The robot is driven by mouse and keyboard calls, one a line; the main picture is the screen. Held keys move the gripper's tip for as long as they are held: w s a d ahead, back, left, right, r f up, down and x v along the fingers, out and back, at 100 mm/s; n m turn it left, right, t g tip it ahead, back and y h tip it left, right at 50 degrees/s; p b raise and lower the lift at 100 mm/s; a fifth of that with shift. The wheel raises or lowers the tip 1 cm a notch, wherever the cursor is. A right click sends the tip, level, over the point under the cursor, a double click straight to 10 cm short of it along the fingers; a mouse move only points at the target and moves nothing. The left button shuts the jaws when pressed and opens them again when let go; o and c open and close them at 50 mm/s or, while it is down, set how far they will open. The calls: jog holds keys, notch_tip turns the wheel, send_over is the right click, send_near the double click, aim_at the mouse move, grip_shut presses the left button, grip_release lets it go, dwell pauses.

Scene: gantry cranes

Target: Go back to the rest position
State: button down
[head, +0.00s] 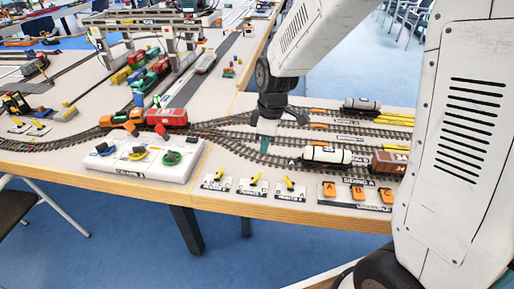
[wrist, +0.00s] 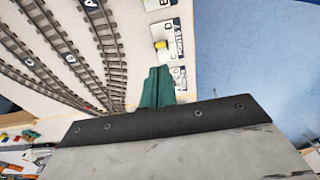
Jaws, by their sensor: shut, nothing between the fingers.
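My gripper (head: 266,143) points down over the branching model tracks on the layout table, left of the white tank wagon (head: 326,155). Its green fingers are together with nothing between them. They also show closed in the wrist view (wrist: 157,88), beside a switch plate with a yellow lever (wrist: 161,45). How high the fingertips are above the tracks is hard to tell. My arm comes down from the upper right and covers part of the right side of the head view.
A brown boxcar (head: 389,163) and a grey tank wagon (head: 361,105) stand on the right-hand tracks. A red locomotive (head: 167,117) stands left of my gripper. The control box (head: 144,158), lever plates (head: 253,187) and orange buttons (head: 358,193) line the front edge. A gantry crane (head: 148,20) stands behind.

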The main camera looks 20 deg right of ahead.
dwell(0.5)
jog(key=s+d+r+m, duration=0.2)
jog(key=s+r+m, duration=0.2)
jog(key=s, duration=0.4)
jog(key=s+d+r+m, duration=0.2)
jog(key=s+r+m, duration=0.2)
jog(key=s+r, duration=0.2)
jog(key=s+d+r+m+h, duration=0.1)
jog(key=s+d+r+m, duration=0.2)
jog(key=s+r, duration=0.3)
jog(key=s+m, duration=0.1)
jog(key=s, duration=0.4)
jog(key=shift+m+t, duration=0.3)
jog(key=shift+t, duration=0.1)
